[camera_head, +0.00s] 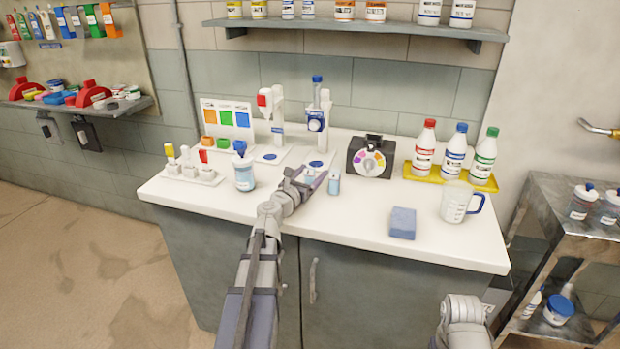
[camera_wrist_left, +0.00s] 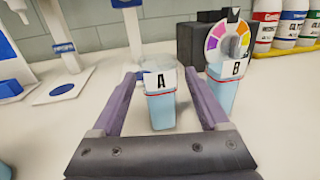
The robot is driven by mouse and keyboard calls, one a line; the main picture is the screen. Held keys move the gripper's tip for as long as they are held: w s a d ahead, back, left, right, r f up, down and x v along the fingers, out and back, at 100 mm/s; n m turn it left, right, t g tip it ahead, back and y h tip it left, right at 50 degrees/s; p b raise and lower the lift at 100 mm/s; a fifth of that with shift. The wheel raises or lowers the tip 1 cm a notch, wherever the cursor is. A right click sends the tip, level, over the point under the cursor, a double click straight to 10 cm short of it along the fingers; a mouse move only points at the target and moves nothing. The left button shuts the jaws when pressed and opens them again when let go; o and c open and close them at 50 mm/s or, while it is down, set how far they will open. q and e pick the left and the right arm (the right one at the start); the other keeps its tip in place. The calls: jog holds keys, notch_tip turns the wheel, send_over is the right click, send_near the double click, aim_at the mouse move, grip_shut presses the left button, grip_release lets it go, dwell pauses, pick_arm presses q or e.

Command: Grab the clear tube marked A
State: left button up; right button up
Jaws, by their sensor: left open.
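The clear tube marked A (camera_wrist_left: 160,108) stands upright on the white counter, with pale blue content and a black A on a white label. In the left wrist view it stands between the fingers of my open left gripper (camera_wrist_left: 163,80), with a gap on each side. In the head view my left gripper (camera_head: 308,179) is at the middle of the counter and partly hides this tube. A similar tube marked B (camera_wrist_left: 222,92) stands to the right, just outside the right finger; it also shows in the head view (camera_head: 334,184). My right gripper is out of view.
Behind the tubes are a dispenser stand (camera_head: 318,120) and a black box with a colour wheel (camera_head: 370,158). A blue sponge (camera_head: 403,223) and a measuring jug (camera_head: 456,203) are to the right. The counter's front middle is clear.

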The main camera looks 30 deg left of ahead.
pick_arm(q)
jog(key=w, duration=0.2)
jog(key=shift+w+a, duration=0.1)
jog(key=shift+w, duration=0.2)
jog(key=shift+s, duration=0.1)
grip_shut()
